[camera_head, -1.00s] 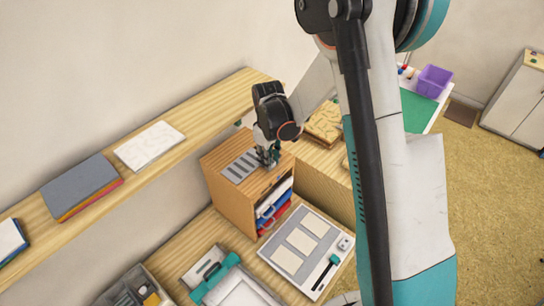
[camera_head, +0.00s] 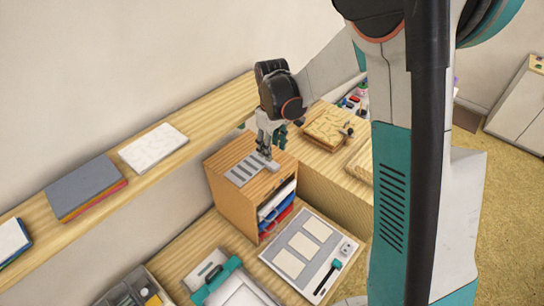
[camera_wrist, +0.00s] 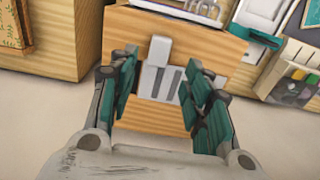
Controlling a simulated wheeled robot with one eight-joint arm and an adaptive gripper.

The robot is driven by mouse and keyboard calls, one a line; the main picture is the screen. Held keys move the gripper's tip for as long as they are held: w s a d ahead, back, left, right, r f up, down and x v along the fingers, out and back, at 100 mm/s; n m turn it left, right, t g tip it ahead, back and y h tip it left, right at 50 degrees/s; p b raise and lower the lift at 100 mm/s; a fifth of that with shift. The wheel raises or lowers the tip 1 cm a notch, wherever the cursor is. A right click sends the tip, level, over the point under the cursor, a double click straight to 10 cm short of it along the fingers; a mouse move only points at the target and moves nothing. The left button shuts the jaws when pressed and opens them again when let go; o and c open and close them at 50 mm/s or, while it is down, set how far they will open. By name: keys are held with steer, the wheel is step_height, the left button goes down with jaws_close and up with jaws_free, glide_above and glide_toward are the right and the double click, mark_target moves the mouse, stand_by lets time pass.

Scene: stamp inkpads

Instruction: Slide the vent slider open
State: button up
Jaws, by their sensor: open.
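The vent (camera_head: 246,171) is a light grey plate with dark slots, set in the top of a wooden cabinet (camera_head: 231,202). In the wrist view the vent plate (camera_wrist: 152,82) lies between and beyond my finger pads. A pale grey upright knob (camera_wrist: 160,50) stands at its far end, and it also shows at the vent's right end in the head view (camera_head: 269,165). My gripper (camera_wrist: 159,64) is open, with teal pads on either side of the knob in the picture. In the head view my gripper (camera_head: 264,153) is just above the vent's right end. Contact with the knob cannot be told.
Blue and red trays (camera_head: 275,212) sit in the cabinet's open front. A shelf (camera_head: 215,107) with books runs behind along the wall. A grey board with pale cards (camera_head: 298,250) lies in front of the cabinet. A wooden block (camera_head: 328,127) stands to the right.

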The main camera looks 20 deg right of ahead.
step_height(320, 180, up, 5)
steer(key=shift+f, duration=0.1)
stand_by(0.6)
